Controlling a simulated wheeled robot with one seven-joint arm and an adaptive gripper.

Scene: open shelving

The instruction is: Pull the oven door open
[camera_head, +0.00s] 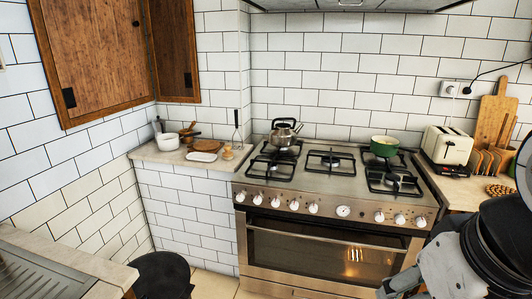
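The oven (258,272) is a steel range with a wide dark glass door window (300,252). Its door looks shut, and a long bar handle (310,237) runs across the top of the door below the knobs. A warm light glints in the glass at the right. My grey and black arm comes in at the lower right, in front of the range's right side. Dark parts at its lower left end (398,283) may be my gripper, apart from the handle in the picture. Its fingers cannot be made out clearly.
A kettle (285,134) and a green pot (384,146) stand on the hob. A toaster (446,148) and cutting boards are on the right counter. A dark round object (162,276) stands on the floor left of the range. A counter (60,262) edges the lower left.

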